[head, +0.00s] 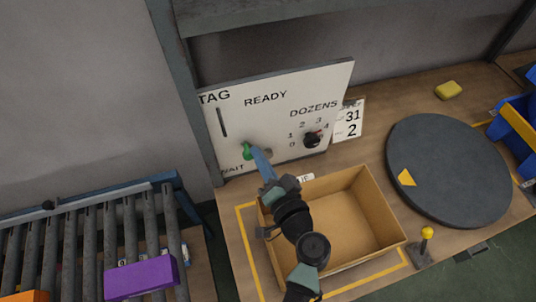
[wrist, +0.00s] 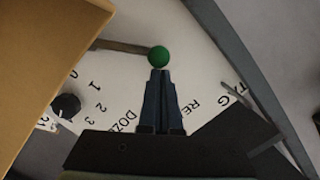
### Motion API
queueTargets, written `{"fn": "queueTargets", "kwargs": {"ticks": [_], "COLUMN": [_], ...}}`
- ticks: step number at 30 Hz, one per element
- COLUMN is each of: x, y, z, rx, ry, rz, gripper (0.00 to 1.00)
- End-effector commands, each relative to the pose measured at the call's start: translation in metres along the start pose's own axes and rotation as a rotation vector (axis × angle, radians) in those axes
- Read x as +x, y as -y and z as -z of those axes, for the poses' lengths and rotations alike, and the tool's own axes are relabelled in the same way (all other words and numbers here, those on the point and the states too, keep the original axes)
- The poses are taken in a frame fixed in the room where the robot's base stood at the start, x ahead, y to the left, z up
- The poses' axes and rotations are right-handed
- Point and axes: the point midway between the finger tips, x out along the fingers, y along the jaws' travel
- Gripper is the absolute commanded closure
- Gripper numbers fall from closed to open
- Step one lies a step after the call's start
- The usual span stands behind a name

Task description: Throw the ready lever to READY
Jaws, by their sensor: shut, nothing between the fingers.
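The white panel (head: 285,82) stands upright at the back of the bench, lettered TAG, READY, DOZENS and WAIT. The ready lever's green ball knob (head: 246,150) shows at the panel's lower left, above WAIT and well below READY. In the wrist view the green knob (wrist: 158,56) sits at the end of a brown rod (wrist: 122,46). My gripper (head: 257,153) is at the knob, its fingers partly covering the lever. In the wrist view my gripper (wrist: 160,72) is shut and empty, its tips right beside the ball; I cannot tell whether they touch.
An open cardboard box (head: 345,220) lies under my arm, in front of the panel. A black dial (head: 312,140) is on the panel's right. A dark turntable (head: 450,165), a yellow-knobbed stick (head: 426,234) and a calendar card (head: 349,120) are to the right. A roller conveyor (head: 80,240) is left.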

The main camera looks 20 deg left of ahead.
Motion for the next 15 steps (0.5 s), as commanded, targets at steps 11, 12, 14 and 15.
{"fn": "queueTargets", "kwargs": {"ticks": [11,12,14,15], "x": [0.007,0.007,0.008,0.009], "y": [0.0,0.0,0.001,0.0], "z": [-0.041,-0.045,-0.05,-0.053], "rx": [-0.311,-0.362,-0.466,-0.529], "ry": [0.002,0.001,0.002,0.001], "rz": [-0.048,-0.057,-0.073,-0.085], "gripper": [1.0,1.0,1.0,1.0]}}
